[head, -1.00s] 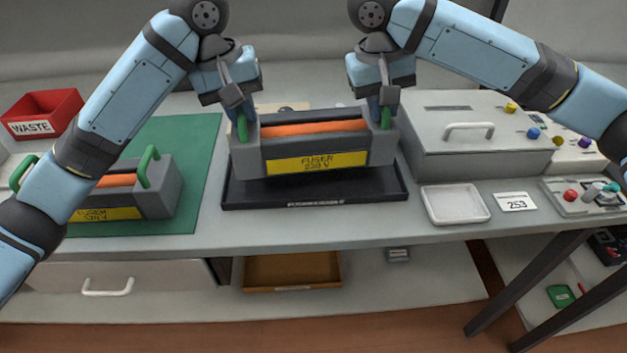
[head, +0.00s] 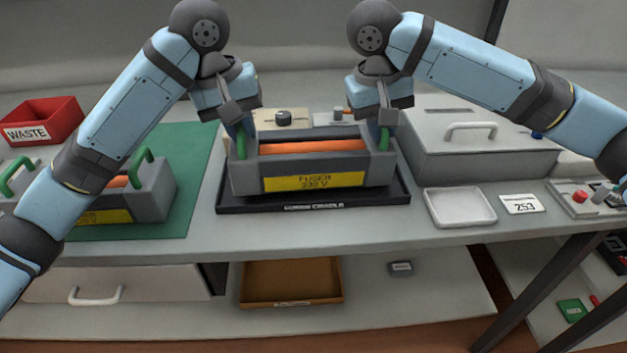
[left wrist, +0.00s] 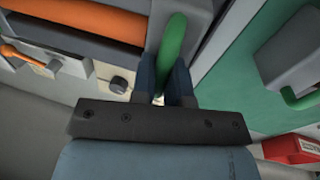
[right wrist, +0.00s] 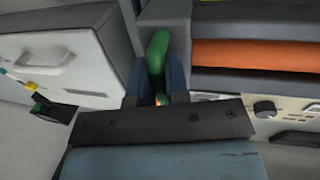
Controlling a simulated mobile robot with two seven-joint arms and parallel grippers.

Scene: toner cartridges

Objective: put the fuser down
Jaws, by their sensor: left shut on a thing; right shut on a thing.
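The grey fuser (head: 312,177), with an orange roller and a yellow "FUSER 230 V" label, sits level at the black cradle (head: 315,207); I cannot tell whether its underside touches the cradle. My left gripper (head: 240,138) is shut on its left green handle, which shows between the fingers in the left wrist view (left wrist: 172,50). My right gripper (head: 384,132) is shut on its right green handle, seen in the right wrist view (right wrist: 157,55). The cradle's middle is hidden behind the fuser.
A second fuser (head: 150,190) stands on the green mat (head: 190,220) at left, partly behind my left arm. A red WASTE bin (head: 42,120) is at far left. A grey lidded box (head: 480,150), a white tray (head: 459,207) and a "253" card (head: 521,204) lie to the right.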

